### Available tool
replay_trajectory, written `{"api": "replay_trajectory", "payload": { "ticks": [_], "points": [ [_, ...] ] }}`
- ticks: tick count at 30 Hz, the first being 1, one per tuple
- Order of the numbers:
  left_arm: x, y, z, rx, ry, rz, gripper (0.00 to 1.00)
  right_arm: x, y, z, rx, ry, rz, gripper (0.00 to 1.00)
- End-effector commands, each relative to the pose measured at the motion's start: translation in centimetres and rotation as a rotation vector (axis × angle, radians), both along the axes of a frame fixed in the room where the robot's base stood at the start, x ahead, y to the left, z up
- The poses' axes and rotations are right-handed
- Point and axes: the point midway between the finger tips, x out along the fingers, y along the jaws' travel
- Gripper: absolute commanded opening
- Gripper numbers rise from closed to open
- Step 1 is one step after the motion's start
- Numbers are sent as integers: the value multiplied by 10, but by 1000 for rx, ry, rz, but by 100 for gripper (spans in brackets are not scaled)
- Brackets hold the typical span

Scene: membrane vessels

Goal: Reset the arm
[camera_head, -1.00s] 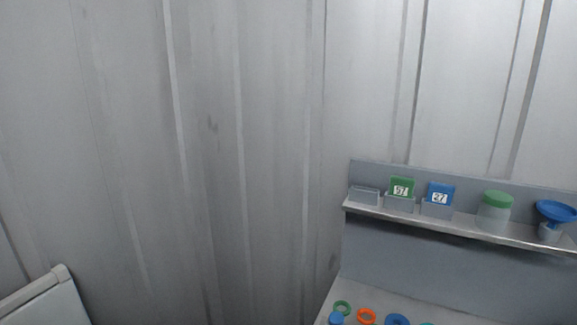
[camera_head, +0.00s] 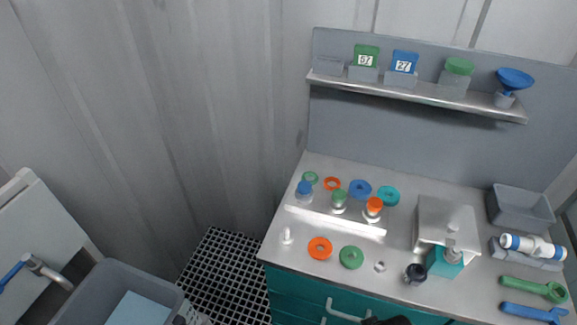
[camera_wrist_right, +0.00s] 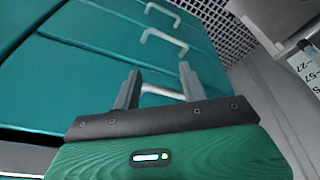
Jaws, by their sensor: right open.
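My right gripper (camera_wrist_right: 160,84) is open and empty in the right wrist view. Its two grey fingers stand apart in front of the teal drawer cabinet (camera_wrist_right: 75,75), near the drawer handles. I cannot tell whether it touches the cabinet. In the head view only a dark piece, seemingly of my right arm, shows at the bottom edge by the cabinet front. My left gripper is not in view.
The worktop (camera_head: 316,280) holds coloured rings, capped vessels, a grey device, a grey bin (camera_head: 520,208) and green and blue wrenches. A shelf (camera_head: 425,95) above bears number cards and a blue funnel.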

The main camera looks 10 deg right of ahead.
Motion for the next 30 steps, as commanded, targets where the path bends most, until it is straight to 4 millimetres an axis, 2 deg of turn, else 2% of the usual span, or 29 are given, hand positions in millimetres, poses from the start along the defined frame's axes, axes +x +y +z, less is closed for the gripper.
{"api": "replay_trajectory", "payload": {
  "ticks": [1, 3, 8, 14, 21, 27, 30],
  "points": [
    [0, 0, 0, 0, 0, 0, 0, 1, 0, -22, -2, 13, 1, 43],
    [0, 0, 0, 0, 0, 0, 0, 1, 1, -52, -2, 24, 3, 43],
    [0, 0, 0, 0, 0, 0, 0, -6, 1, -122, -3, 46, 8, 43],
    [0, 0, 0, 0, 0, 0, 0, -32, -3, -211, -8, 79, 14, 43],
    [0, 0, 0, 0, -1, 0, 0, -88, -11, -304, -13, 120, 24, 43],
    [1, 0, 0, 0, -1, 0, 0, -149, -23, -362, -17, 152, 30, 43],
    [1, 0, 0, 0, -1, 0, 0, -178, -28, -380, -19, 165, 34, 43]
  ]
}}
